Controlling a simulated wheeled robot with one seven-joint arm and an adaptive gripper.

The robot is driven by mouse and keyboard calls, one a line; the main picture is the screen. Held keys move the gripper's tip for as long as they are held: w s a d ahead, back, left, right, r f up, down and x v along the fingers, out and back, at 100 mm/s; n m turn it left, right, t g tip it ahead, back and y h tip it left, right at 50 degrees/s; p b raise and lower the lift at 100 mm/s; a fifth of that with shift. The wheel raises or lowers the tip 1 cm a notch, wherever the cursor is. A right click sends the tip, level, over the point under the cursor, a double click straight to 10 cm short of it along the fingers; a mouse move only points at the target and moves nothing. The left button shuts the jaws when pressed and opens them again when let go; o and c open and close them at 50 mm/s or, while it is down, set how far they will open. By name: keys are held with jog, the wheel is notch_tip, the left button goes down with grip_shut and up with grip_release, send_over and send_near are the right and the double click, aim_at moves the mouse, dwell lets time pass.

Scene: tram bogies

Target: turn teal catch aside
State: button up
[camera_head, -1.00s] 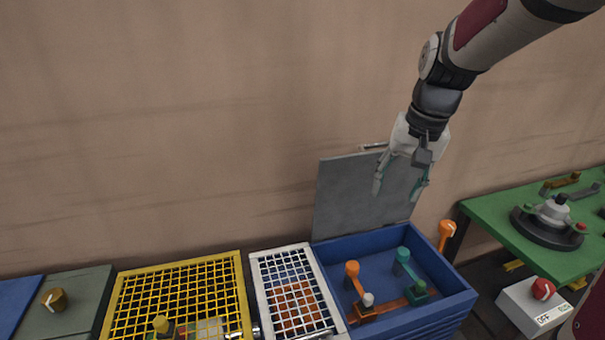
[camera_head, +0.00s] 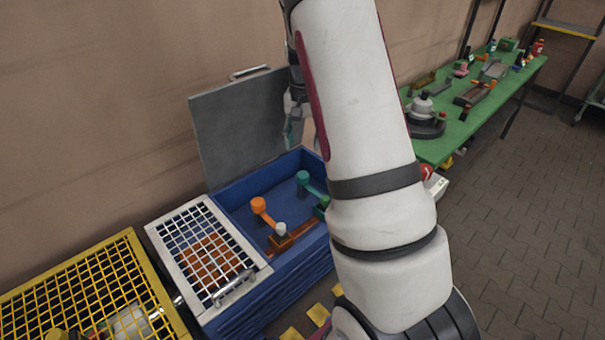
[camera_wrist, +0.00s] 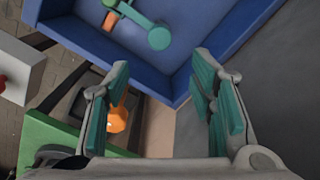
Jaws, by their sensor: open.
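The teal catch (camera_head: 305,182) is a teal arm with a round knob, inside the blue box (camera_head: 240,190) beside an orange catch (camera_head: 262,209). In the wrist view the teal catch (camera_wrist: 150,32) shows at the top, with its round knob towards the picture's middle. My gripper (camera_wrist: 165,85) is open and empty, its teal-padded fingers spread at the box's edge and apart from the catch. In the head view my gripper (camera_head: 296,130) is partly hidden behind my arm, in front of the raised grey lid.
The grey lid (camera_head: 235,125) stands open behind the box. A white mesh cover (camera_head: 205,245) and a yellow mesh cover (camera_head: 75,290) lie to the left. A green table (camera_head: 470,115) with several parts stands right. An orange handle (camera_wrist: 118,118) is below the box edge in the wrist view.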

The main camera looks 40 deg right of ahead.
aim_at(303, 173)
notch_tip(303, 173, down, 12)
jog(key=shift+f+p, duration=0.1)
jog(key=shift+p, duration=0.45)
grip_shut()
